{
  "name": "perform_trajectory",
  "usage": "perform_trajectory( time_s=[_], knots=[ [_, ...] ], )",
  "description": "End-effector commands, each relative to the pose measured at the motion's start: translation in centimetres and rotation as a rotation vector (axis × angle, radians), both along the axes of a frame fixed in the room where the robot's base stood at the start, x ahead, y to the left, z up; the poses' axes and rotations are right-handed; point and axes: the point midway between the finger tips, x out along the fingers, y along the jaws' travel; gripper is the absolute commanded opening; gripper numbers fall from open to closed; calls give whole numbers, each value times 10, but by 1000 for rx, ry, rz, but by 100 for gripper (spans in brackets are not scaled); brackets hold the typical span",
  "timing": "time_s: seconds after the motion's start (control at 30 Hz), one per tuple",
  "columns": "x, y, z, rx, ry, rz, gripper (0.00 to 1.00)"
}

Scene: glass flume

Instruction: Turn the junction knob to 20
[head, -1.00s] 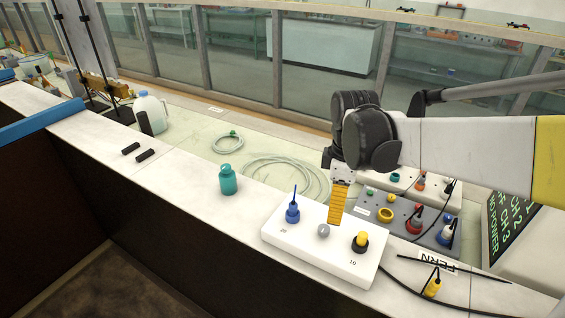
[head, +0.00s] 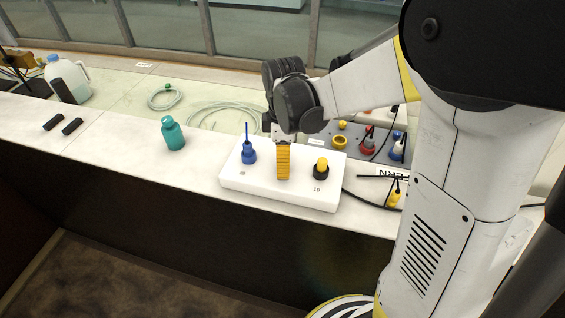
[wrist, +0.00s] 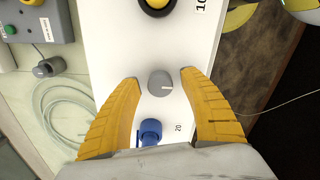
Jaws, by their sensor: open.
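The junction box (head: 235,178) is a white slab on the bench, with a blue plug (head: 248,155) at its left by a small label and a yellow-and-black plug (head: 320,168) at its right by the label 10. In the wrist view the grey knob (wrist: 160,83) with a pale pointer line sits between the blue plug (wrist: 151,132), near the label 20 (wrist: 178,127), and the black-and-yellow socket near 10. The pointer faces right in that view, toward neither label. My gripper (wrist: 160,82) is open, its yellow fingers on either side of the knob, apart from it. In the head view my gripper (head: 283,175) hides the knob.
A teal bottle (head: 173,133) stands left of the box. Coiled hose (head: 222,115) lies behind it. A grey panel with red, blue and yellow plugs (head: 367,137) stands behind at right. Black cables run right of the box. A white jug (head: 68,78) stands far left.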

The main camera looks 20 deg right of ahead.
Motion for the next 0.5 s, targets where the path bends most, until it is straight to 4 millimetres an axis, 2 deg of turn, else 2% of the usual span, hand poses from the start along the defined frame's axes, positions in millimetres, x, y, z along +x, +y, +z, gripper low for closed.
perform_trajectory(
  time_s=[0.23, 0.4, 0.5],
  knots=[
    [0, 0, 0, 0, 0, 0, 50],
    [0, 0, 0, 0, 0, 0, 0],
    [0, 0, 0, 0, 0, 0, 0]
  ],
)
